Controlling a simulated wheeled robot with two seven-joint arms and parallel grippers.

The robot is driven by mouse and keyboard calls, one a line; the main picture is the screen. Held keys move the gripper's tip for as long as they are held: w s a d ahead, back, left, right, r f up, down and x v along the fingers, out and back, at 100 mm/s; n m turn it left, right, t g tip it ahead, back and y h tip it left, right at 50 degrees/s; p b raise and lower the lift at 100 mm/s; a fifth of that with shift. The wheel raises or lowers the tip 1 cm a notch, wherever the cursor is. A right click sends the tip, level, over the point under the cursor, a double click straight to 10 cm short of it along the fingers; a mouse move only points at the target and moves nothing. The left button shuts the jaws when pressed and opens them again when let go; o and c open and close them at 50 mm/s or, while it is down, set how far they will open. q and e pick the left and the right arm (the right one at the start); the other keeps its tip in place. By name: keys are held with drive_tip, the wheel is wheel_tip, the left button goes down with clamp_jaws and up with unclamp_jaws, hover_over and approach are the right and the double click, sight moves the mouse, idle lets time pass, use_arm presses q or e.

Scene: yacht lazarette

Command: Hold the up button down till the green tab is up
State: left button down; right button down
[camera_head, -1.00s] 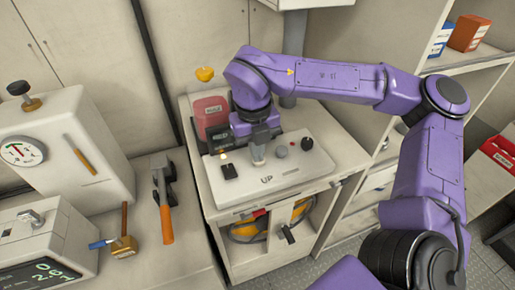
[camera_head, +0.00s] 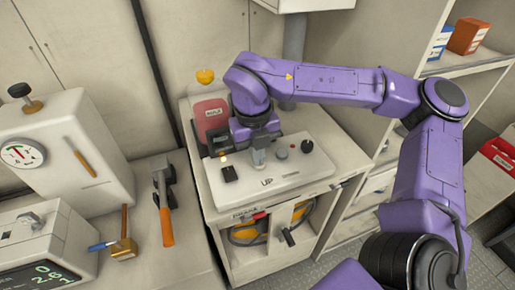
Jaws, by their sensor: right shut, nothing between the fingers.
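A pale control panel (camera_head: 295,179) lies on top of a low cabinet, with the lettering "UP" near its front edge. My right gripper (camera_head: 258,164) points down at the panel, just behind the lettering. It is shut and empty. The fingertips cover the spot below them, so the up button is hidden and I cannot tell whether the tips touch or press it. I cannot make out a green tab. My left gripper is not in view.
A black knob (camera_head: 307,146) and a small red button (camera_head: 282,153) sit right of the gripper. A black switch (camera_head: 229,174) is left of it. An orange-handled tool (camera_head: 167,226) lies on the left bench.

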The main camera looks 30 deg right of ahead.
drive_tip(key=r+p, duration=0.1)
drive_tip(key=r, duration=0.1)
drive_tip(key=r+p, duration=0.2)
drive_tip(key=shift+w+a+r, duration=0.1)
drive_tip(key=shift+w+r, duration=0.1)
drive_tip(key=shift+r, duration=0.1)
wheel_tip(320, 180, up, 9)
drive_tip(key=b, duration=0.1)
drive_tip(key=shift+a+r, duration=0.2)
drive_tip(key=shift+a, duration=0.05)
drive_tip(key=shift+f, duration=0.1)
